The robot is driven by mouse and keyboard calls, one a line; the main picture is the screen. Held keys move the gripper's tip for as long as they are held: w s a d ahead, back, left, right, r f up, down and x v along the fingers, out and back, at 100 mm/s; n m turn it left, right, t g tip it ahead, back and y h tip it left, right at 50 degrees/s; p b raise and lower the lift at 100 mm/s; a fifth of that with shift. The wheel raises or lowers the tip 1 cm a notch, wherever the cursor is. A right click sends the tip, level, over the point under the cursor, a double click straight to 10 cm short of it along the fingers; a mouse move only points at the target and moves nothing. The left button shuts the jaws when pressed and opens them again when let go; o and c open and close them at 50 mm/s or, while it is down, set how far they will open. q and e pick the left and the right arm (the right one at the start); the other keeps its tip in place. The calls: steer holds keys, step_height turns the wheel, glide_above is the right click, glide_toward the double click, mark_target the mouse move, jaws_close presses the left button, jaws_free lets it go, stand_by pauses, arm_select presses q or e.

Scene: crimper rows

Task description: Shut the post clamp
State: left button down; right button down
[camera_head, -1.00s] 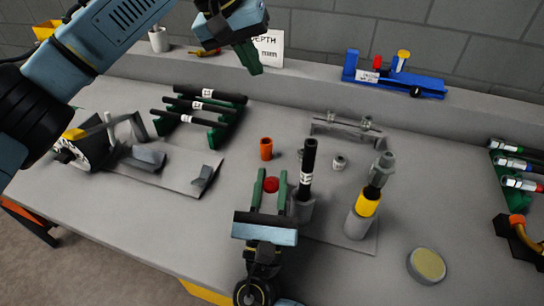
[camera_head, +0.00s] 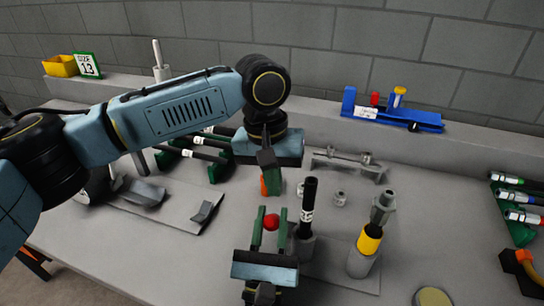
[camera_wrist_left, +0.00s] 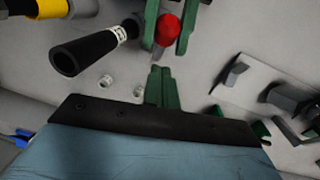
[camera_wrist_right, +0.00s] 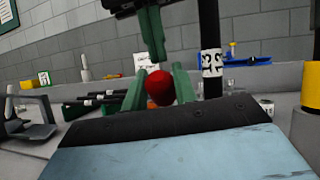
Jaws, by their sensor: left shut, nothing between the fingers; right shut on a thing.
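A black hose (camera_head: 309,195) with a white label stands upright in a grey holder (camera_head: 303,247), which looks like the post clamp; its jaw detail is too small to tell. A red ball-shaped knob (camera_head: 271,221) is just left of it. My right gripper (camera_head: 269,216) is shut on the red knob, one green finger on each side; the knob also shows in the right wrist view (camera_wrist_right: 160,87). My left gripper (camera_head: 270,183) is shut and empty, pointing down just beyond the knob. In the left wrist view its fingertips (camera_wrist_left: 160,72) are close to the knob.
A grey fitting on a yellow-banded post (camera_head: 369,240) stands to the right. An orange cylinder (camera_head: 264,187) is partly behind my left fingers. Small metal nuts (camera_head: 340,198) and a grey rack (camera_head: 348,164) lie behind. A blue gauge (camera_head: 392,112) sits on the ledge.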

arm_select(q)
steer(key=shift+s+a+f, duration=0.2)
steer(key=shift+s+f, duration=0.65)
steer(key=shift+s, duration=0.1)
arm_select(e)
steer(key=shift+r, duration=0.25)
